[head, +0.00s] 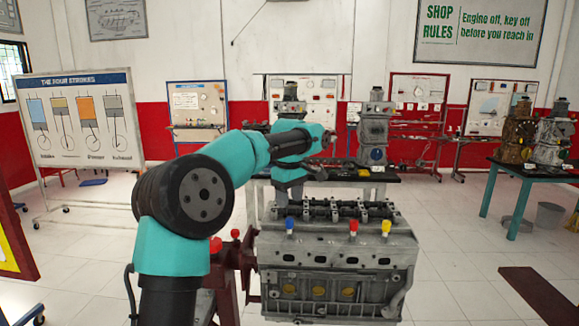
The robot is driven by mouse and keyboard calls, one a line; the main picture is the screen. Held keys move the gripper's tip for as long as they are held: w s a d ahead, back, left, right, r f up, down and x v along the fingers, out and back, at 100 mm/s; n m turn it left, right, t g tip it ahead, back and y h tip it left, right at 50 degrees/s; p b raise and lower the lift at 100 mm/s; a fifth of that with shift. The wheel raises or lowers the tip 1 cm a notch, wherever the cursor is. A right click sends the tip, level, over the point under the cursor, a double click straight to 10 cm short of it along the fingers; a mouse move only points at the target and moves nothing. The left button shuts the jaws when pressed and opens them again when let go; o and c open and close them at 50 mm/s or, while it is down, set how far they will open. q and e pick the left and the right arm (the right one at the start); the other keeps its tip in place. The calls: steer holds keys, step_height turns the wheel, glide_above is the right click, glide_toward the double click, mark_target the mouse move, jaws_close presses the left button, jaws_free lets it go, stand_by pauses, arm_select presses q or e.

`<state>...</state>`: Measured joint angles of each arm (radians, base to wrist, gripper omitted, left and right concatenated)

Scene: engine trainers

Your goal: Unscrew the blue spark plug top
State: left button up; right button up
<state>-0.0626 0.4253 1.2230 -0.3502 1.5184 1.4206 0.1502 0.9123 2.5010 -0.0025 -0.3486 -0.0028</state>
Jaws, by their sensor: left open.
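The engine block (335,255) stands in front of me with small coloured spark plug tops along its near upper edge. The blue spark plug top (289,226) is upright at the left of the row. A red top (353,227) and a yellow top (386,227) stand to its right. My left gripper (328,138) is open and empty, above and behind the engine block, well apart from the blue top. Its fingers look small and partly hidden by my arm. My right gripper is not in view.
A red engine stand (225,282) is left of the block, partly behind my left arm. A workbench (395,180) with another engine (373,135) is behind. A teal-legged table (530,172) with engines is at right.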

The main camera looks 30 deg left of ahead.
mark_target(289, 219)
arm_select(q)
step_height(289, 219, up, 10)
stand_by(0.5)
steer(key=shift+f, duration=0.15)
